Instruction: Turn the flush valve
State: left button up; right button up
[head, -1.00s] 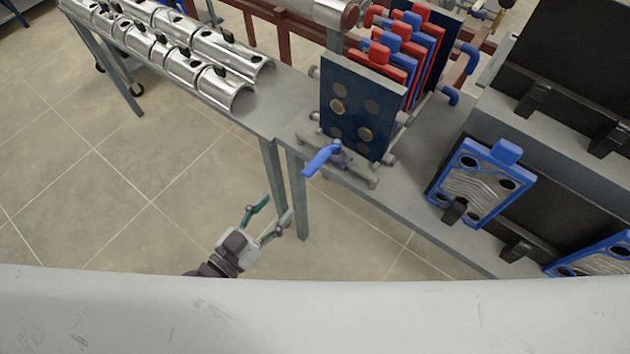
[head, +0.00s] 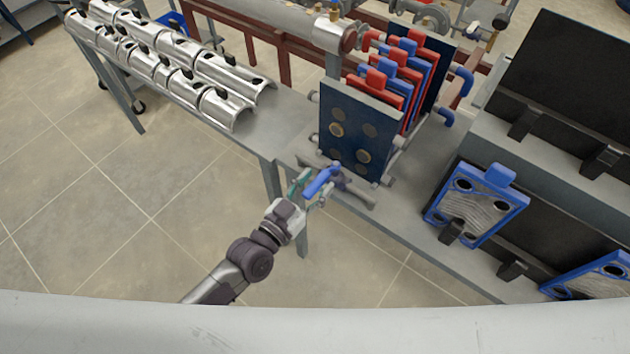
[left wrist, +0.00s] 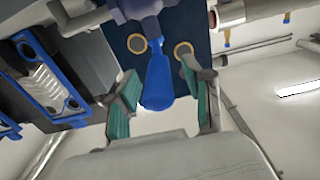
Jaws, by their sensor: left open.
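The flush valve has a blue lever handle (head: 321,181) at the front foot of the plate exchanger (head: 352,135), which has a dark blue end plate and red and blue plates behind. My left gripper (head: 309,190) is open at the handle. In the left wrist view the handle (left wrist: 158,78) hangs between the two green-padded fingers of my left gripper (left wrist: 160,105), with a gap visible on both sides. The valve body (left wrist: 140,8) is at the top of that view. My right gripper is not in view.
Silver half-cylinder shells (head: 165,60) lie along the bench at left. Blue-framed plates (head: 478,205) lean on a dark rack at right. A grey table edge (head: 420,265) runs below the exchanger. Open tiled floor (head: 130,215) lies in front.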

pick_arm(q)
jog(key=shift+c, duration=0.5)
grip_shut()
